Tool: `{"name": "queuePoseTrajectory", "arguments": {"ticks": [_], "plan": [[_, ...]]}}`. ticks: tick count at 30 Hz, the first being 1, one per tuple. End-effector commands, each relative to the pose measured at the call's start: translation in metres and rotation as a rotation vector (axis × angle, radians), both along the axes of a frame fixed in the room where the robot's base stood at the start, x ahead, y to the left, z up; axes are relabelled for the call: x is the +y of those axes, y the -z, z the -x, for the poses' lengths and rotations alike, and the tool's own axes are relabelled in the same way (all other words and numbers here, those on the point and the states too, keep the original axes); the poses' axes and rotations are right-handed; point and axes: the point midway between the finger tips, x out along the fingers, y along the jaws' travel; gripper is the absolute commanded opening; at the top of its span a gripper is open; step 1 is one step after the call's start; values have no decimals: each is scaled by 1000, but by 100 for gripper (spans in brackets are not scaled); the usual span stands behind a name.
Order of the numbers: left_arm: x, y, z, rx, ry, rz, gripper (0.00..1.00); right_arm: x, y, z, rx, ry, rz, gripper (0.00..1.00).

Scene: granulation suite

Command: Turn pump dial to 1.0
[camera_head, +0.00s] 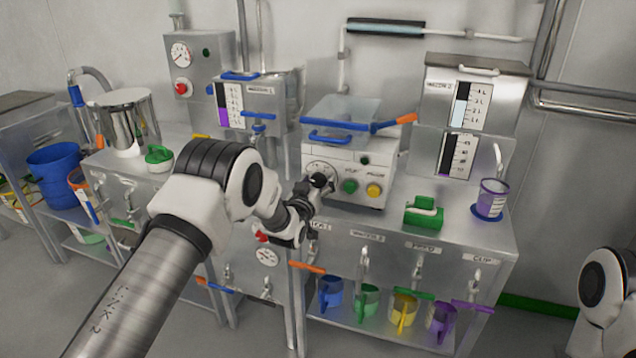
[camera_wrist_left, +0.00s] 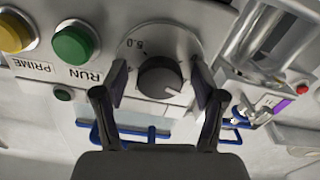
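The pump is a white box (camera_head: 345,155) on the steel bench, with a green RUN button (camera_head: 350,186) and a yellow PRIME button (camera_head: 374,190). Its dark round dial (camera_wrist_left: 160,77) sits on a pale scale plate in the left wrist view, where the panel appears upside down. One label looks like 5.0; a light mark on the knob points to the picture's lower right. My left gripper (camera_wrist_left: 158,92) is open, a finger on each side of the dial with visible gaps. My right gripper is out of view.
Steel hopper units (camera_head: 470,90) stand behind.

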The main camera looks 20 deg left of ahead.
Motion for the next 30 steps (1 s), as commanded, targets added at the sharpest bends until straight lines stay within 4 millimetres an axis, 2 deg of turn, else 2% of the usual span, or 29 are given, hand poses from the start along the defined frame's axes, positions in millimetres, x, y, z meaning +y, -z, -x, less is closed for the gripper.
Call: {"name": "queuePoseTrajectory", "arguments": {"ticks": [7,10,14,21,25,30], "plan": [[0,0,1,0,0,0,70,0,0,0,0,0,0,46],[1,0,10,1,0,0,70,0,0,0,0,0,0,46],[2,0,36,3,0,0,70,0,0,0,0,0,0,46],[4,1,98,3,0,0,70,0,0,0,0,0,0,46],[4,0,116,1,-1,0,70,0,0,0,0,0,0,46],[4,0,121,-1,0,0,70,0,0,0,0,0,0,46]]}}
